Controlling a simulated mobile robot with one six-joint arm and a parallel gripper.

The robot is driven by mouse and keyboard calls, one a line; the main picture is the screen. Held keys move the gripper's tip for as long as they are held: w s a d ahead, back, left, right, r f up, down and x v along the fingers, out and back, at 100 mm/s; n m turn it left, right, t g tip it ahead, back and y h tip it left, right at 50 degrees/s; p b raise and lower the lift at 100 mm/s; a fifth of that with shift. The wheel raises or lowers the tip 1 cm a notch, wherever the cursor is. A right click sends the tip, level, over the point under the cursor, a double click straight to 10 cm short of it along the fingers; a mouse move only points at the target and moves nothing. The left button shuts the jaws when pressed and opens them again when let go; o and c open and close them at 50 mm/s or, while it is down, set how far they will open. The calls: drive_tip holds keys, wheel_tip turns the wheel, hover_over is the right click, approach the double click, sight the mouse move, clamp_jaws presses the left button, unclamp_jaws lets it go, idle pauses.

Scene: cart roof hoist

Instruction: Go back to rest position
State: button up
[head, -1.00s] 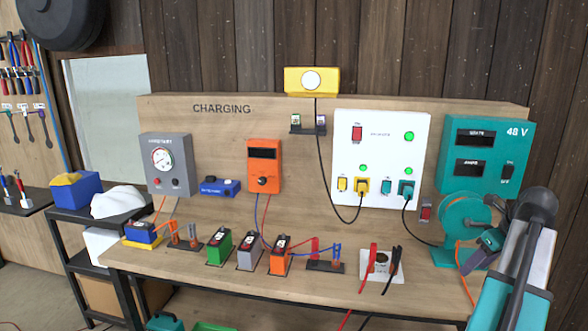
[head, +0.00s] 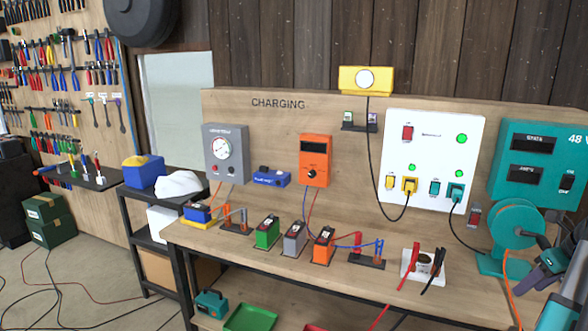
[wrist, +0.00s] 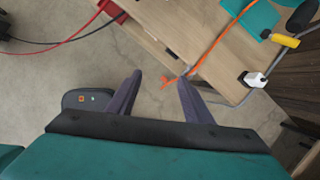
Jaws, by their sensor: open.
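My gripper (wrist: 158,88) is open and empty in the wrist view. Its two dark fingers stand apart over the concrete floor and the edge of the wooden bench. In the head view, part of my arm shows at the lower right edge, beside the teal cable reel (head: 520,222); the fingertips are hard to make out there. The charging bench (head: 400,295) stands in front of my body, with its upright board behind.
Batteries such as the green one (head: 267,232) and red and black clamps (head: 424,262) stand on the bench. An orange cable (wrist: 215,45) runs off the bench near my gripper. Open floor (head: 75,290) lies to the left. A shelf (head: 128,205) adjoins the bench.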

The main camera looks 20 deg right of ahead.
drive_tip(key=w+a+f+n+g+y+b, duration=0.1)
drive_tip(key=w+a+f+n+g+y, duration=0.1)
drive_tip(key=w+a+f, duration=0.9)
drive_tip(key=w+a+f+n+g+y+b, duration=0.1)
drive_tip(key=w+a+f+n+y, duration=0.15)
drive_tip(key=w+a+f, duration=0.75)
drive_tip(key=s+a+f+n+g+b, duration=0.1)
drive_tip(key=s+a+f+n+g, duration=0.35)
drive_tip(key=a+f, duration=1.1)
drive_tip(key=s+a+f+n+g+b, duration=0.15)
drive_tip(key=s+a+f+n, duration=0.6)
drive_tip(key=a+f, duration=0.8)
drive_tip(key=s+a+f+n+h, duration=0.2)
drive_tip(key=s+f+n, duration=0.3)
drive_tip(key=s+n, duration=0.3)
drive_tip(key=s+a+f+n+g+h, duration=0.1)
drive_tip(key=s+f+n, duration=0.5)
drive_tip(key=n, duration=0.7)
drive_tip(key=s+a+h, duration=0.1)
drive_tip(key=s, duration=0.1)
drive_tip(key=shift+s+a, duration=0.25)
drive_tip(key=shift+s, duration=0.15)
